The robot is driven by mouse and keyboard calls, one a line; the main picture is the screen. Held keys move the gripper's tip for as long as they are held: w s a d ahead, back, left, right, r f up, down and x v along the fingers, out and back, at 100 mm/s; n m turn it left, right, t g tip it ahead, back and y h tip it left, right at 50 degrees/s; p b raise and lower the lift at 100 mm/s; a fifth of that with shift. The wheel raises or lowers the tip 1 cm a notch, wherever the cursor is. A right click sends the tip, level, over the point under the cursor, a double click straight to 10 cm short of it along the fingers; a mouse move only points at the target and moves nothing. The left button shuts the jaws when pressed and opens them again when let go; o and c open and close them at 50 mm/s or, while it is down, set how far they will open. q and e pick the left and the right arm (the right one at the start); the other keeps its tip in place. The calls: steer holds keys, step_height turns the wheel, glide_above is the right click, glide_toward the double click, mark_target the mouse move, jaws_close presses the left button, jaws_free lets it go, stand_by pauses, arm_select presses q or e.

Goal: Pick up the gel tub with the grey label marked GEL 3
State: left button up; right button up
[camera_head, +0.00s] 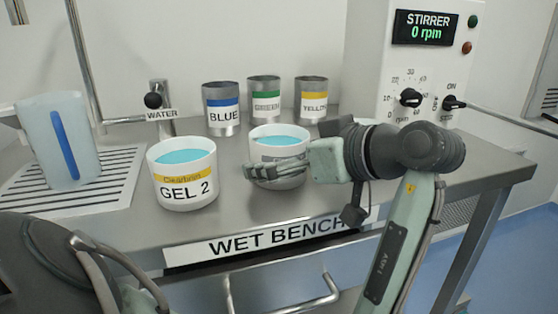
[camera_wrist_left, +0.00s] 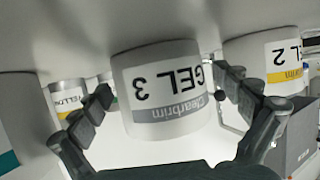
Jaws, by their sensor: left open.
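The GEL 3 tub (camera_head: 279,132) is white with blue gel and stands on the wet bench. Its grey label is mostly hidden behind my left gripper (camera_head: 256,171) in the head view. In the left wrist view the GEL 3 tub (camera_wrist_left: 165,78) appears upside down, with its grey Clearbrim band showing. My left gripper (camera_wrist_left: 163,88) is open there, with one finger on each side of the tub in the picture. I cannot tell whether the fingers touch it. My right gripper is not in view.
The GEL 2 tub (camera_head: 184,174), with a yellow band, stands to the left, close by. BLUE (camera_head: 221,108), GREEN (camera_head: 264,99) and YELLOW (camera_head: 311,98) cans stand behind. A jug (camera_head: 59,139) is on the drainer at left. The stirrer box (camera_head: 425,70) is at back right.

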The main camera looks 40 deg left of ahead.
arm_select(q)
steer(key=shift+a+f, duration=0.1)
steer(key=shift+a, duration=0.15)
steer(key=c, duration=1.5)
steer(key=shift+c, duration=0.2)
